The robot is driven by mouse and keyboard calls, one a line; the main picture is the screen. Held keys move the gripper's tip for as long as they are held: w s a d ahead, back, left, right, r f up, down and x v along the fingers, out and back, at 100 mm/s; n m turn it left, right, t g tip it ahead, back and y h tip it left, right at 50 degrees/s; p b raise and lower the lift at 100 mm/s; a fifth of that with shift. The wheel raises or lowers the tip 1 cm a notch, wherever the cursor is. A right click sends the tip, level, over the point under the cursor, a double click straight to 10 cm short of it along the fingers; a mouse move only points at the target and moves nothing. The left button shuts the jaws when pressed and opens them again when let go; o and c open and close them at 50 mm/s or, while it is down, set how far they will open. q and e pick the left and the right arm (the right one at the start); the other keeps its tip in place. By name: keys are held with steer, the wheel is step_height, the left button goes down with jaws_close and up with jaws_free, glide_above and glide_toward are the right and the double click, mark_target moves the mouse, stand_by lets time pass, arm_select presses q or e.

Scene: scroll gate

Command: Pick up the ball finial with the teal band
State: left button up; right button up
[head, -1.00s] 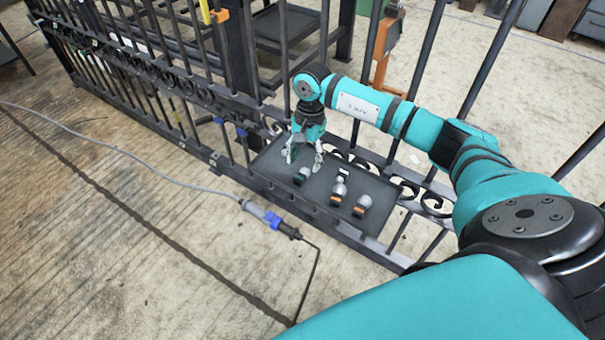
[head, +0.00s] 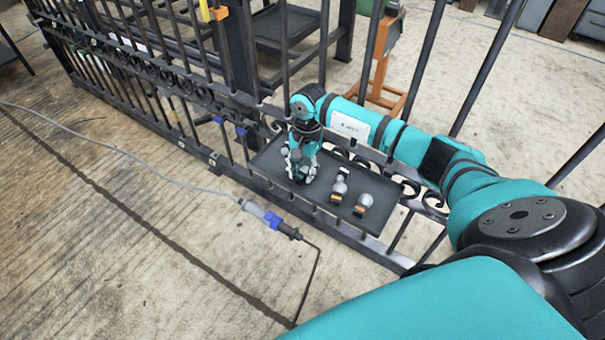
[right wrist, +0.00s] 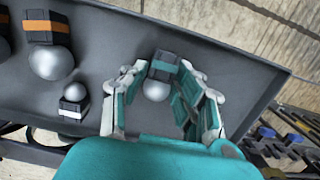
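The ball finial with the teal band (right wrist: 160,73) lies on the dark tray, its silver ball toward my palm in the right wrist view. My right gripper (right wrist: 163,72) is open, with one finger on each side of the finial and a small gap seeming to remain. In the head view my right gripper (head: 300,178) is down at the tray's left part and mostly hides this finial. My left gripper is not in view.
Two finials with orange bands (head: 339,190) (head: 362,206) and a smaller white-banded one (head: 344,171) stand or lie to the right on the tray (head: 385,222). The tray sits against the scroll gate (head: 190,90).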

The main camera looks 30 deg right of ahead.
jaws_close()
steer(key=shift+r, duration=0.15)
